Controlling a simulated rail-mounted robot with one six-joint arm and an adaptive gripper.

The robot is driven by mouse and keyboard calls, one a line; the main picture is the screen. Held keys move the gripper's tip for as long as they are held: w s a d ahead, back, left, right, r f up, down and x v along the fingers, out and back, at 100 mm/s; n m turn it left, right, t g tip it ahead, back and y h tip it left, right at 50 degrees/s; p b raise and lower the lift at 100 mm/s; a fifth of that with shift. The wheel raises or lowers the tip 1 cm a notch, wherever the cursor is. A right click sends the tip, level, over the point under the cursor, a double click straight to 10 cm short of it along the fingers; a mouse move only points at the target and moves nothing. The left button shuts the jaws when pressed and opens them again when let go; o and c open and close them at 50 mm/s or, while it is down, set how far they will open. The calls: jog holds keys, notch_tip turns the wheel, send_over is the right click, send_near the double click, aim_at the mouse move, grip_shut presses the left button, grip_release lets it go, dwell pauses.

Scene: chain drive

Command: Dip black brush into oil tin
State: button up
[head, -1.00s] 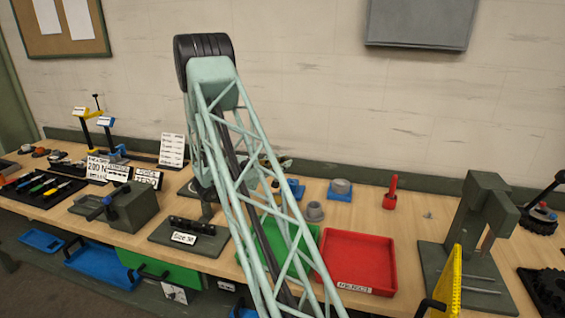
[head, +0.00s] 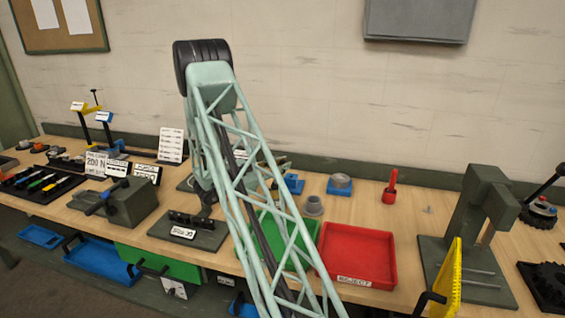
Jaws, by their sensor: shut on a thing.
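My gripper (head: 205,203) shows only as a small dark shape beside my pale green lattice arm, above the back right of a dark fixture plate. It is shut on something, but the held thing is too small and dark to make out. I cannot pick out the black brush for certain. A round grey tin (head: 340,182) on a blue base stands at the back, right of my arm, and may be the oil tin. A smaller grey cup (head: 314,205) stands in front of it. My gripper is well to the left of both.
A red tray (head: 357,256) and a green tray (head: 268,234) lie at the front middle, the green one partly behind my arm. A red upright holder (head: 390,187) stands behind them. A dark press (head: 470,230) is at right. The fixture plate (head: 200,238) and a grey block (head: 131,205) are at left.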

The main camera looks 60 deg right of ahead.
jog(key=shift+f, duration=1.05)
jog(key=shift+f+b, duration=0.75)
jog(key=shift+f, duration=0.1)
dwell(2.0)
jog(key=shift+r, duration=0.1)
jog(key=shift+r+p, duration=1.1)
jog(key=shift+r, duration=2.3)
jog(key=shift+w, duration=0.15)
